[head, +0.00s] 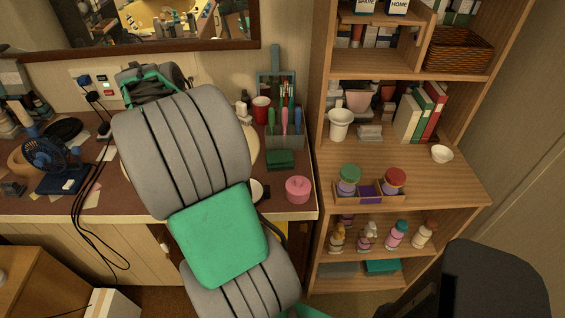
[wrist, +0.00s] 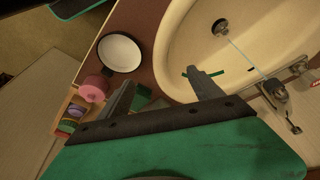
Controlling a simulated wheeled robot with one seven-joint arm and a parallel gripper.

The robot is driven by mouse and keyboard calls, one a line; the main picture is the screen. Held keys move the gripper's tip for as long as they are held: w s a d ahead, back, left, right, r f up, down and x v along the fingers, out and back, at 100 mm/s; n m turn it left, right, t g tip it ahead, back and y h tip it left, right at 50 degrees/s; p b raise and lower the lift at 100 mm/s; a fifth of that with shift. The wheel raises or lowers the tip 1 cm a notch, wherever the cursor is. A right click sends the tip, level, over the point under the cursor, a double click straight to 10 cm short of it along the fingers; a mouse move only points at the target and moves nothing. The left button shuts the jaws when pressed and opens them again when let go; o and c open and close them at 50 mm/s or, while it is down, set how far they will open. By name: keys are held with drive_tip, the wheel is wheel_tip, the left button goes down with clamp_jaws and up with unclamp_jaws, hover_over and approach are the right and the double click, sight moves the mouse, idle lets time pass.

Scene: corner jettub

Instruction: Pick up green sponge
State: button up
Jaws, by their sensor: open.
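A green sponge (head: 280,158) lies on the brown counter, in front of the grey tool holder and behind the pink round pot. In the wrist view, a green block that looks like the sponge (wrist: 141,98) shows in part behind the left finger. My gripper (wrist: 161,78) is open, with its two grey fingers spread and nothing held between them. It is over the counter beside the sink, with the sponge near its left finger. In the head view my own arm hides most of the gripper and sink.
The pink pot (head: 298,190) and a white bowl (wrist: 120,53) are close to the sponge. The tool holder (head: 286,138) and a red cup (head: 261,109) stand behind. A wooden shelf (head: 440,180) rises at right; the sink (wrist: 240,45) fills the wrist view's upper right.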

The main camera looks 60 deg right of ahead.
sight(280, 155)
drive_tip(key=s+d+f+m+g, duration=0.1)
drive_tip(key=s+d+m, duration=0.2)
drive_tip(key=d, duration=0.1)
drive_tip(key=s+d+f+m, duration=0.2)
drive_tip(key=s+d+m, duration=0.1)
drive_tip(key=s+d, duration=0.1)
drive_tip(key=s+d+f+m+g+y, duration=0.1)
drive_tip(key=s+d+f+m, duration=0.1)
drive_tip(key=d, duration=0.4)
drive_tip(key=shift+s+m+g, duration=0.3)
drive_tip(key=shift+s+m, duration=0.35)
drive_tip(key=shift+m, duration=0.15)
drive_tip(key=x, duration=0.8)
drive_tip(key=shift+s+d+r, duration=0.1)
drive_tip(key=shift+s, duration=0.15)
drive_tip(key=c, duration=1.4)
drive_tip(key=shift+r, duration=0.15)
